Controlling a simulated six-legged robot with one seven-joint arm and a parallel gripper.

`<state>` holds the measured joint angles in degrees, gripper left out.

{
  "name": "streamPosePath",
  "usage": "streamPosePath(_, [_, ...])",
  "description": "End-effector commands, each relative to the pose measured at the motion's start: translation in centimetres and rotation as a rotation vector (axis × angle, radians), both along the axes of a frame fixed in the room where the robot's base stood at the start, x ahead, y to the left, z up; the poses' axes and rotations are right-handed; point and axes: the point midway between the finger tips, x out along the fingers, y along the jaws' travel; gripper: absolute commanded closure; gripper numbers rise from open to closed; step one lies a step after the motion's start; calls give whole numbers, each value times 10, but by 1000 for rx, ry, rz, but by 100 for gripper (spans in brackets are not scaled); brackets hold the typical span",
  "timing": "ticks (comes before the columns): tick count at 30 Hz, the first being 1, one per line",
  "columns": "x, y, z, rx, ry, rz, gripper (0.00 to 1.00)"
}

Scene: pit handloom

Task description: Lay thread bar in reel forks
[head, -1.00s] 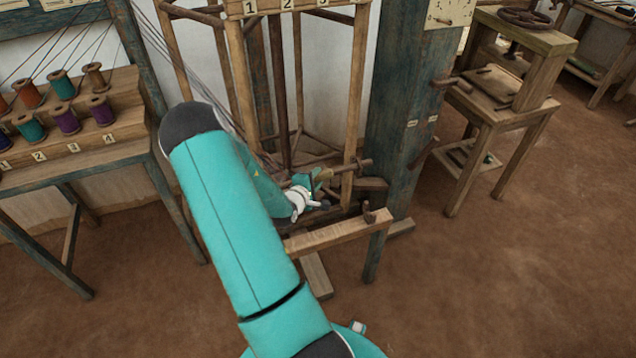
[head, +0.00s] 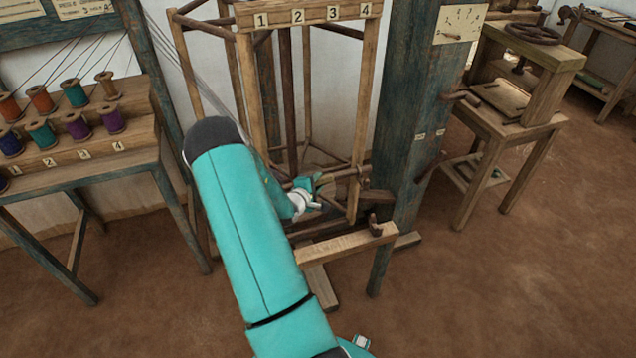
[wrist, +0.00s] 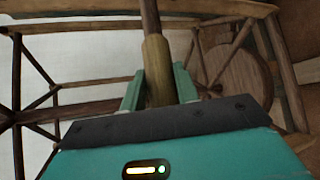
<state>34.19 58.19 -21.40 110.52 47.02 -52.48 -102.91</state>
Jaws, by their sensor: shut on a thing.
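My gripper (head: 312,190) is at the foot of the tall wooden reel frame (head: 357,120). It is shut on a wooden bar, which I take to be the thread bar (head: 345,173). In the wrist view, the bar's thick pale part (wrist: 157,62) sits between the two teal fingers, and a thinner dark rod extends away from it. In the head view the bar points right, passing near the frame's front right post. A low wooden beam (head: 345,245) with a small upright peg (head: 375,225) lies below and right of the gripper. I cannot tell whether these are the reel forks.
A rack with colourful spools (head: 75,125) stands at left. A thick blue-grey post (head: 405,130) stands right of the reel frame. A wooden stand with a wheel (head: 515,110) is farther right. The brown floor at front right is clear.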

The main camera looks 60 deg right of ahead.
Motion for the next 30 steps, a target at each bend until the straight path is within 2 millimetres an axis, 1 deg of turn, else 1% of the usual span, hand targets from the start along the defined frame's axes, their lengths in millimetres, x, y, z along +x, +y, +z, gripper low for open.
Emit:
streamPosePath(15, [0, 0, -32, -3, 0, 1, 99])
streamPosePath(21, [0, -1, -38, -3, -1, 1, 99])
streamPosePath(30, [0, 0, -39, -3, -2, 0, 99])
